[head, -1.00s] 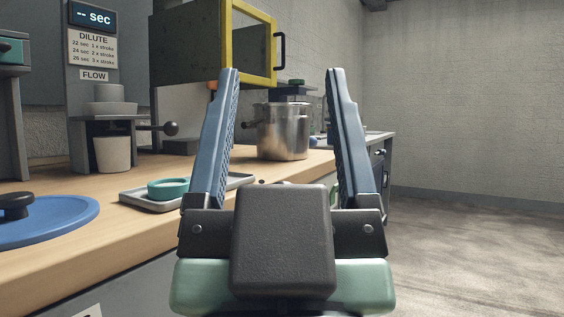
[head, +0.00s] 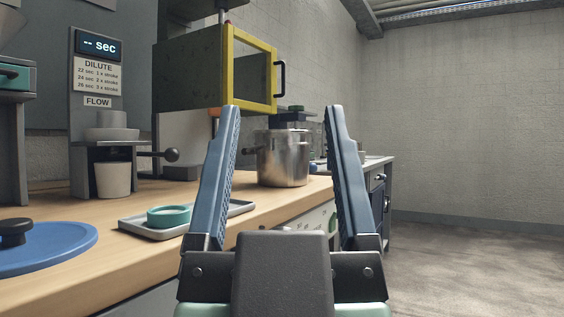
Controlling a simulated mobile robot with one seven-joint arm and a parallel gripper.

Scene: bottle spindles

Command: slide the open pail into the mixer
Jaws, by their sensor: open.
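A shiny metal pail (head: 283,160) with a dark side handle stands upright on the wooden counter. Its top is partly hidden by a dark part above it. The mixer appears to be the tall machine with a yellow-framed guard door (head: 232,68), just behind and left of the pail; the frames do not settle this. My gripper (head: 282,107) is open and empty in front. In the picture its two blue fingers stand on either side of the pail, with the pail farther away and untouched.
A grey tray (head: 135,228) with a teal ring (head: 169,215) lies on the counter left of my gripper. A blue lid (head: 45,250) is at front left. A white cup (head: 113,179) sits under the dispenser. Open floor (head: 470,270) lies to the right.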

